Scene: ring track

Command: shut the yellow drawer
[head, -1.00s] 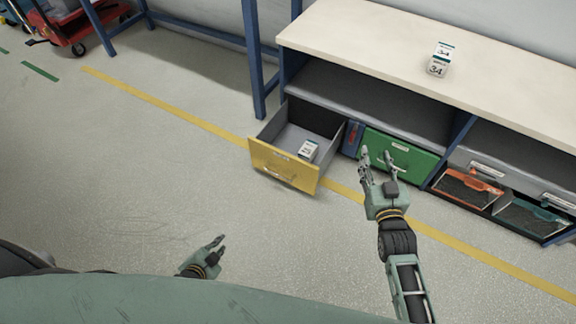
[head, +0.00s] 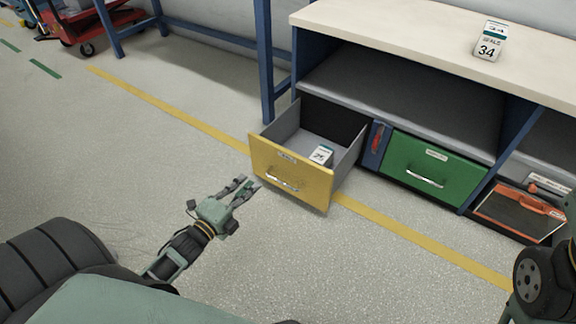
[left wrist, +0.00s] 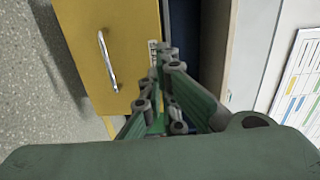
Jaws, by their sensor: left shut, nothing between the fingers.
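The yellow drawer (head: 292,172) stands pulled out of the workbench, with a silver handle on its front. A small white box (head: 320,155) marked with a number lies inside it. My left gripper (head: 247,187) is shut and empty, low in front of the drawer's left part; I cannot tell whether it touches. In the left wrist view the yellow front (left wrist: 108,45) with its upright-looking handle (left wrist: 107,60) is left of the closed fingers (left wrist: 166,58). My right gripper is out of view.
The green drawer (head: 434,170) beside it is shut. An orange-fronted bin (head: 520,211) is further right. A numbered box (head: 489,46) stands on the bench top (head: 400,28). A blue bench leg (head: 264,60) rises behind the yellow drawer. The floor (head: 120,165) at left is clear.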

